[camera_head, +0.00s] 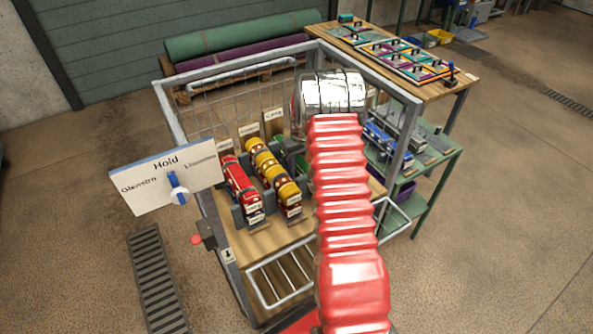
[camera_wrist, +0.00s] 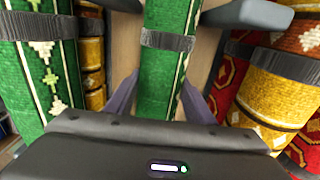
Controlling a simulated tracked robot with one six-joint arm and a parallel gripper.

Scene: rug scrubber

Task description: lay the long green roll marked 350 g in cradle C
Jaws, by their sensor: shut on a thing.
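In the wrist view a green roll with pale edging and a grey band (camera_wrist: 163,75) runs between the fingers of my gripper (camera_wrist: 158,100), which is shut on it. No 350 g mark is readable. In the head view my red arm hides my gripper and most of the area behind it. A bit of green (camera_head: 291,152) shows beside the arm, but I cannot tell which roll it is. A second green roll, with white and light green figures (camera_wrist: 40,75), lies at the left of the wrist view. No cradle letter is readable.
A sign reading Hold with a blue knob (camera_head: 178,190) stands front left. A green shelf (camera_head: 440,145) stands right.

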